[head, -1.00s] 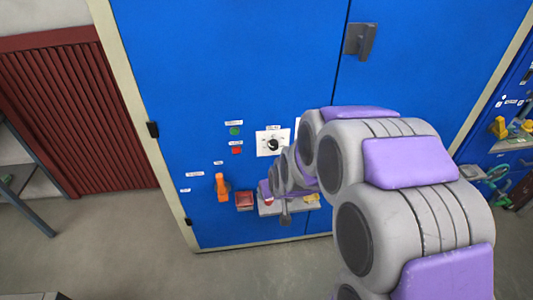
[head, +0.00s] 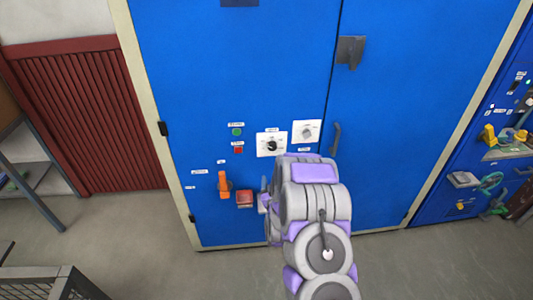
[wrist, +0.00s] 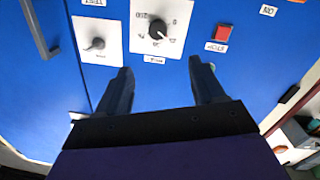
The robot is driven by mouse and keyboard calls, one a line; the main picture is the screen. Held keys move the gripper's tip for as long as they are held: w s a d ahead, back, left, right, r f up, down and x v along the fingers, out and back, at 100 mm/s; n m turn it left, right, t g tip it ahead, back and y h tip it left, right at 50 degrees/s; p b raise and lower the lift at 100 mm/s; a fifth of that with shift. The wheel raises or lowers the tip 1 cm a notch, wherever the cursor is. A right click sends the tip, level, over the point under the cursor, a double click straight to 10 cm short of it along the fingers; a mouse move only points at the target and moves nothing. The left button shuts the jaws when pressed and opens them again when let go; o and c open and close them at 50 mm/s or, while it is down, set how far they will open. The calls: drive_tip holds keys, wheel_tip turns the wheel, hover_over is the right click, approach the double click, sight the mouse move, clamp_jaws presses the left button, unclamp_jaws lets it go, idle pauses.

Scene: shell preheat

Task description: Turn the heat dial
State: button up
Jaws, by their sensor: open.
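A white plate with a black pointer knob (head: 271,145) is on the blue cabinet front, and it also shows upside down in the wrist view (wrist: 158,31). A second white plate with a smaller grey knob (head: 306,132) is to its right, and is at the left in the wrist view (wrist: 96,43). The plates' labels are too small to read surely, so I cannot tell which is the heat dial. My gripper (wrist: 161,66) is open and empty; its fingertips point towards the panel, near the black knob's plate, apart from both knobs. In the head view my arm hides most of it.
The blue cabinet (head: 235,75) bears a green button (head: 237,132), a red button (head: 238,150), an orange handle (head: 223,185) and a red box (head: 245,198), left of my arm. A door handle (head: 336,138) is right of the grey knob. Another panel stands far right.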

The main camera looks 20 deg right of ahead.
drive_tip(key=b, duration=0.4)
approach(272, 148)
drive_tip(key=x, duration=0.9)
drive_tip(key=shift+s, duration=0.1)
drive_tip(key=c, duration=1.1)
drive_tip(key=shift+o, duration=0.2)
drive_tip(key=shift+p, duration=0.5)
